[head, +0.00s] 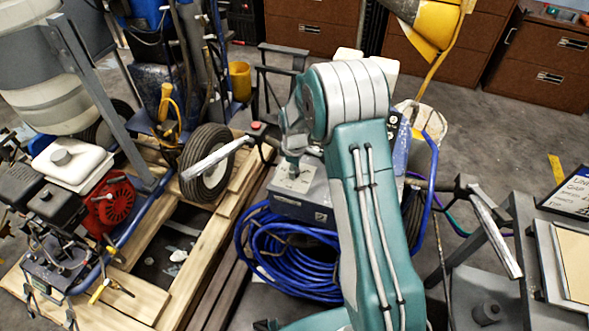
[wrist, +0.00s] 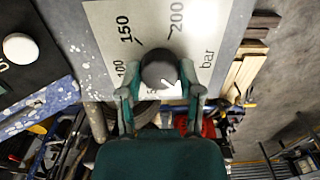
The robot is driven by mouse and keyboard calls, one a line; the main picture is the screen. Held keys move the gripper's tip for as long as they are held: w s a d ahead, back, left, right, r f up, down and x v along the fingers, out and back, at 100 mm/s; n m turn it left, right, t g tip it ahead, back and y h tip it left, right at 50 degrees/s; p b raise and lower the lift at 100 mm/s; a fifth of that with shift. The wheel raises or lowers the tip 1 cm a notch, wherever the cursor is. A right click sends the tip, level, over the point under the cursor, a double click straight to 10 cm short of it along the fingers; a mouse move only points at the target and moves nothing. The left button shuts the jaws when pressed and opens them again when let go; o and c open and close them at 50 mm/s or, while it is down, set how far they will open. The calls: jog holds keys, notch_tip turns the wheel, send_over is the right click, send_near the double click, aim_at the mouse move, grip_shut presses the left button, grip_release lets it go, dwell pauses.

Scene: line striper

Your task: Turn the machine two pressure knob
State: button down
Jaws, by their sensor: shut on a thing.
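The pressure knob (wrist: 160,70) is a dark round knob on a pale dial plate (wrist: 105,25) marked 100, 150, 200 and bar in the wrist view. My gripper (wrist: 160,95) has one finger on each side of the knob and is shut on it. A small white mark shows on the knob's lower right. In the head view my gripper (head: 293,158) is at the top of a grey machine box (head: 305,202), partly behind my own arm. The knob itself cannot be made out there.
A blue hose coil (head: 285,250) lies in front of the grey box. A wheel (head: 207,165) and wooden pallet (head: 190,265) stand to the left, with a red engine (head: 110,203). A grey cart (head: 530,250) stands at right. A white round knob (wrist: 20,48) shows at left in the wrist view.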

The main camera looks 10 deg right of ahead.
jog(key=shift+w, duration=0.1)
jog(key=shift+c, duration=1.3)
grip_release()
notch_tip(320, 180, up, 12)
jog(key=shift+a, duration=0.1)
